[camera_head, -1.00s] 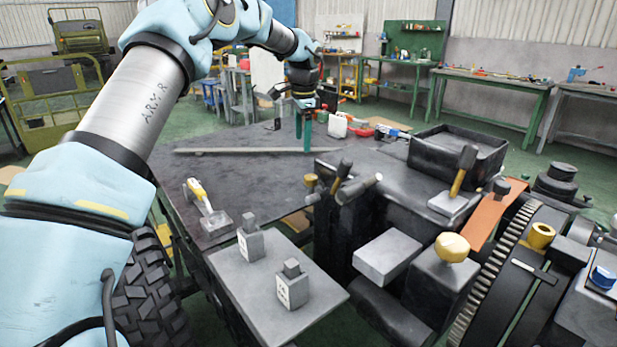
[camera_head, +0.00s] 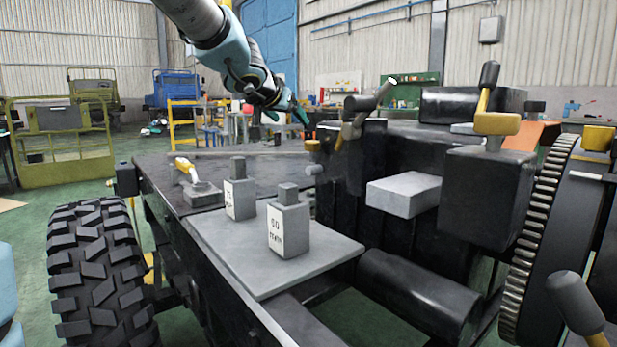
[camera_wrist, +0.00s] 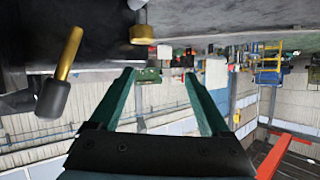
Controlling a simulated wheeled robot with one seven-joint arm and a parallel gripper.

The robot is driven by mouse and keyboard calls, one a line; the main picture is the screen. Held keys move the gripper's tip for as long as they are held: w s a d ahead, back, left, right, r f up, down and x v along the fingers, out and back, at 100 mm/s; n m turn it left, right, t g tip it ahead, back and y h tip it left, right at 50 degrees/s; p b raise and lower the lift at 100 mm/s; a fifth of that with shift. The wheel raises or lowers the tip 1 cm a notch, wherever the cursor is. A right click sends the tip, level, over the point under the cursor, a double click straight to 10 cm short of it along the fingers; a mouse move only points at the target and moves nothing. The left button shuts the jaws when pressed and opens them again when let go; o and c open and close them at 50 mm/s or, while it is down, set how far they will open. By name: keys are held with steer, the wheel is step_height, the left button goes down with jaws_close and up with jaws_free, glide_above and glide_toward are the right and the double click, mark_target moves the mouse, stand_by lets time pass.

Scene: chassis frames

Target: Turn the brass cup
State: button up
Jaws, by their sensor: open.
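My gripper (camera_head: 287,113) is open and empty, with two green fingers, above the far part of the dark deck. In the wrist view my gripper (camera_wrist: 160,76) shows its fingers spread with nothing between them. A small round brass cup (camera_head: 313,146) sits at the deck's inner edge, beside the dark block. It also shows in the wrist view as a brass cup (camera_wrist: 142,33), just beyond the fingertips in the picture and apart from them.
Levers with dark grips (camera_head: 362,104) stand close right of the small cup. A yellow-handled lever (camera_wrist: 62,75) shows in the wrist view. Two labelled grey weights (camera_head: 288,225) stand on a grey plate (camera_head: 262,272). A toothed wheel (camera_head: 535,225) is at right.

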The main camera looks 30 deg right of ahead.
mark_target(310, 144)
steer(key=s+f+h+b, duration=0.1)
steer(key=s+f+b, duration=0.1)
steer(key=s+f, duration=0.15)
steer(key=b+x, duration=0.3)
steer(key=x, duration=0.7)
steer(key=shift+w+b, duration=0.1)
steer(key=shift+b, duration=0.25)
steer(key=shift+g, duration=0.3)
jaws_close()
